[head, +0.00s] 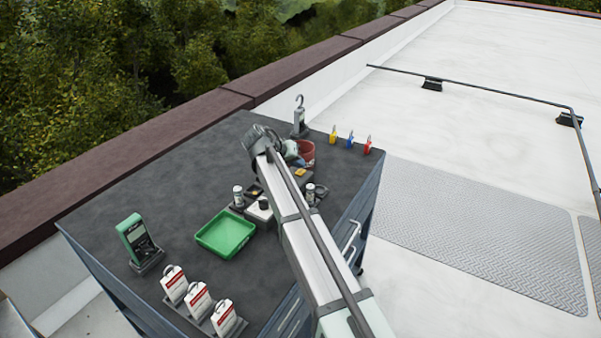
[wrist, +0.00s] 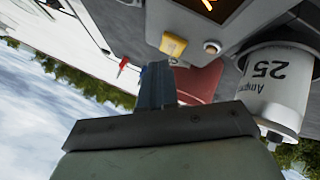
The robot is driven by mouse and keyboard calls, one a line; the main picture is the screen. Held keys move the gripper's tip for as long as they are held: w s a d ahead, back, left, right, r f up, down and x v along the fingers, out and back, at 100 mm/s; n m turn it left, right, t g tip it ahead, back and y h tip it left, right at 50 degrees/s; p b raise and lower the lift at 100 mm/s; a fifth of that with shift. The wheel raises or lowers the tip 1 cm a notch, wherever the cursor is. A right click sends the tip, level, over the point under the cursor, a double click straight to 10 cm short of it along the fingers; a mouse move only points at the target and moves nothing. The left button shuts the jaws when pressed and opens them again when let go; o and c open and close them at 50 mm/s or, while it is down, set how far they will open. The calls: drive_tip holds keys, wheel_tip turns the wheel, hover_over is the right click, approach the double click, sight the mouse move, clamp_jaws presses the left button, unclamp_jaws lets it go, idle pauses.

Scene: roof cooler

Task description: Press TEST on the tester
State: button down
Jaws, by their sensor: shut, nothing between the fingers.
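The tester is a grey unit seen close and upside down in the wrist view, with a dark screen (wrist: 208,8) showing orange marks. A yellow button (wrist: 173,46) and a small round white knob (wrist: 212,47) sit on its face; no TEST lettering is readable. My gripper (wrist: 155,72) is shut and empty, its fingertips appearing close beside the yellow button. I cannot tell whether they touch it. In the head view my gripper (head: 303,160) is over the bench near the red cup (head: 307,148), and my arm hides much of the tester.
A canister marked 25 (wrist: 275,85) stands close beside the tester. The bench (head: 165,185) also holds a green tray (head: 225,234), a green handheld meter (head: 135,238), several red-white tags (head: 197,298), a hooked lamp-like item (head: 299,118) and coloured clips (head: 350,139). The bench's back left is clear.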

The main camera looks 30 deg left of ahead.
sight(298, 173)
drive_tip(key=shift+f, duration=0.7)
idle(0.7)
drive_tip(key=shift+r, duration=0.1)
idle(0.3)
drive_tip(key=shift+r, duration=0.7)
drive_tip(key=shift+r, duration=0.1)
drive_tip(key=shift+r, duration=2.4)
